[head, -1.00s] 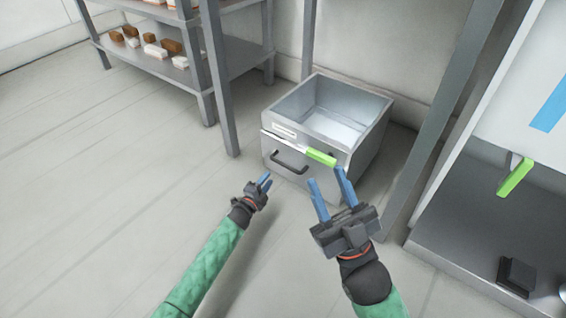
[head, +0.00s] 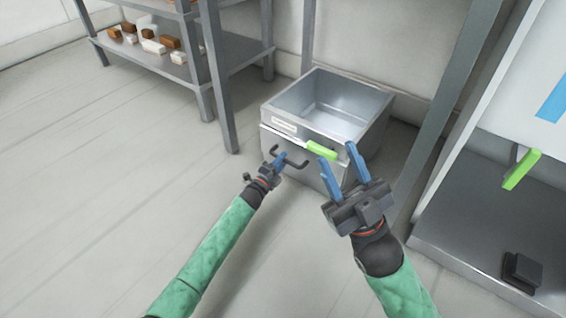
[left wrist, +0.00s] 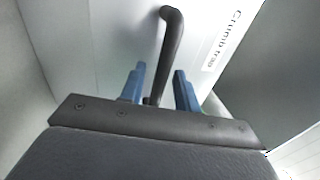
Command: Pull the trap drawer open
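The trap drawer (head: 275,143) is a grey metal box on the floor, its open top showing an empty inside. Its front bears a white label, which reads "Crumb trap" in the left wrist view (left wrist: 222,42), and a dark bar handle (head: 299,164). My left gripper (head: 279,159) is at the handle. In the left wrist view its blue fingers (left wrist: 160,85) stand apart with the handle (left wrist: 170,50) between them, gaps showing on both sides. My right gripper (head: 339,158) is open and empty, in front of the box's right side.
A shelf (head: 235,48) with several brown and white blocks stands at the back left. Grey posts stand on both sides of the box. A steel unit (head: 490,225) with a second green tab (head: 521,169) is at the right. The floor at the left is clear.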

